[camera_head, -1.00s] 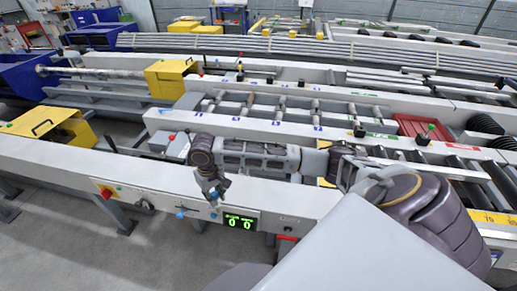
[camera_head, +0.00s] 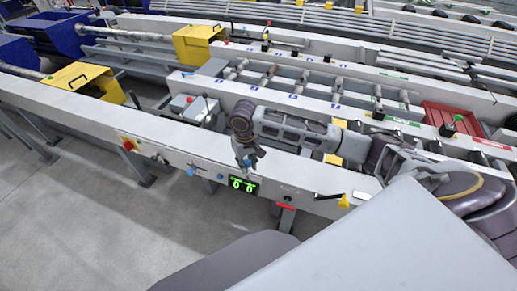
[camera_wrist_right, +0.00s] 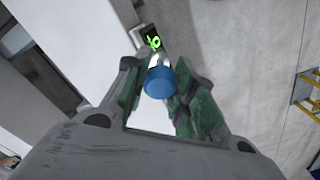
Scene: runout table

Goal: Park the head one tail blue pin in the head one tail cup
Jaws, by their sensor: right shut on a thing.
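My right gripper (camera_head: 246,164) is shut on a blue pin, in front of the white panel and just above the green digit display (camera_head: 244,185). In the right wrist view the blue round end of the pin (camera_wrist_right: 160,82) sits between the green finger pads of the gripper (camera_wrist_right: 166,92), with a pale shank beyond it. Another blue knob or pin (camera_head: 190,171) is on the panel to the left, with a small blue one (camera_head: 220,177) nearer the display. I cannot make out which part is the head one tail cup. My left gripper is not in view.
A grey box with a red button (camera_head: 188,108) stands on the beam behind the arm. A red and yellow switch (camera_head: 128,143) is on the panel at left. A black lever (camera_head: 327,196) juts out at right. The floor in front (camera_head: 110,220) is clear.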

